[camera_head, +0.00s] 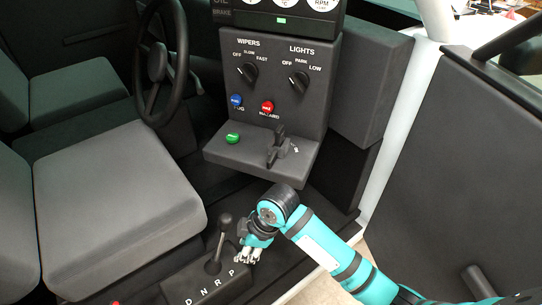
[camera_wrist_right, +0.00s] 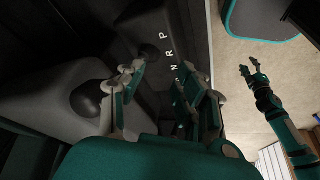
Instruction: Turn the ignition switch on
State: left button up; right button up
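The ignition switch (camera_head: 278,147), a dark upright key-like handle, stands on the dark lower ledge of the dash panel, right of a green button (camera_head: 232,138). My right gripper (camera_head: 250,255) is well below the switch, close beside the gear lever (camera_head: 222,235) and its console. In the right wrist view its two fingers (camera_wrist_right: 163,90) stand apart with nothing between them. My left gripper is not in the head view. In the right wrist view a second teal arm shows over the pale floor, its small gripper (camera_wrist_right: 249,68) with fingers spread and empty.
The wipers knob (camera_head: 247,71), lights knob (camera_head: 299,81), blue fog button (camera_head: 236,100) and red hazard button (camera_head: 267,107) are above the ledge. The steering wheel (camera_head: 181,50) and grey seat (camera_head: 105,190) are left. A dark door panel (camera_head: 470,180) is right.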

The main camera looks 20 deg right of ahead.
jog(key=w+r+n+h, duration=0.1)
jog(key=w+r+n, duration=0.35)
jog(key=r, duration=0.25)
jog(key=n+g+h, duration=0.2)
jog(key=n+h, duration=0.1)
jog(key=n, duration=0.6)
send_near(271, 158)
pick_arm(q)
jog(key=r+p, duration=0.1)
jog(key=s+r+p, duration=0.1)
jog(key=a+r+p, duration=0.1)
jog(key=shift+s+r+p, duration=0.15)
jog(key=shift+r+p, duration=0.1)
jog(key=shift+p, duration=0.1)
pick_arm(e)
jog(key=shift+m, duration=0.25)
notch_tip(271, 158, down, 10)
jog(key=shift+s+r, duration=0.1)
jog(key=shift+s, duration=0.05)
jog(key=shift+a, duration=0.1)
grip_shut()
